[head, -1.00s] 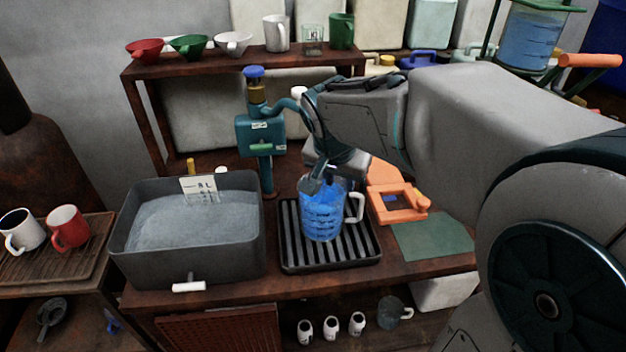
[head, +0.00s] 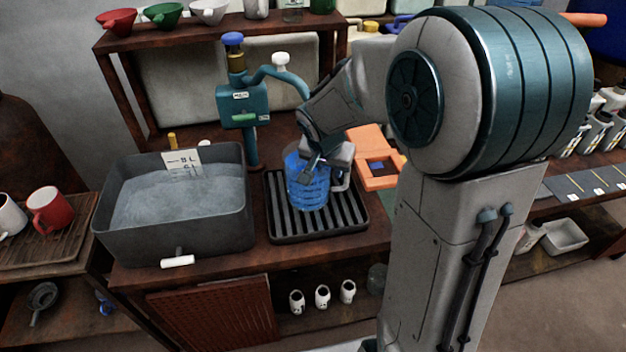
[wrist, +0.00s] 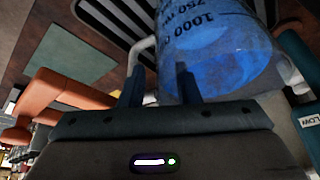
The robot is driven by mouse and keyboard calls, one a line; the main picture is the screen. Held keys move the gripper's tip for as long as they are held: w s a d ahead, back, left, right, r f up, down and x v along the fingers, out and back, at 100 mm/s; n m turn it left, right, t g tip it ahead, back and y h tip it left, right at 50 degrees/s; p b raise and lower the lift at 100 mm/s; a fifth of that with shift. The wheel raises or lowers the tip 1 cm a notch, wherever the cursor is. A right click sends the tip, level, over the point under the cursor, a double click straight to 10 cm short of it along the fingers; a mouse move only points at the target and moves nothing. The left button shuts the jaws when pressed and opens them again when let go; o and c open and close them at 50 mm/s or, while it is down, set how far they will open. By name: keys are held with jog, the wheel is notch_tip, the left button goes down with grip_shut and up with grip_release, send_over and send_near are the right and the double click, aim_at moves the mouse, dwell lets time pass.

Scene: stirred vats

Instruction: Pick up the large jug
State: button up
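The large jug (head: 312,193) is clear, filled with blue liquid, and stands upright on a black ribbed drip tray (head: 350,232). Its printed scale and side fill the top of the wrist view (wrist: 215,50), and its pale handle (wrist: 143,56) is on the left there. My gripper (head: 325,163) is at the jug's handle side, near the rim. In the wrist view my gripper (wrist: 159,80) has its two fingers apart, with part of the handle showing between them. Contact with the handle cannot be told. My gripper partly hides the jug's top and handle in the head view.
A grey basin (head: 180,235) of liquid stands left of the tray. A teal pump (head: 243,105) with a spout rises behind. An orange frame (head: 378,178) lies right of the jug. A shelf (head: 215,35) with funnels runs along the back.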

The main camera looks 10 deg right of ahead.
jog(key=shift+w+f, duration=0.2)
jog(key=shift+f, duration=0.3)
grip_shut()
dwell(1.1)
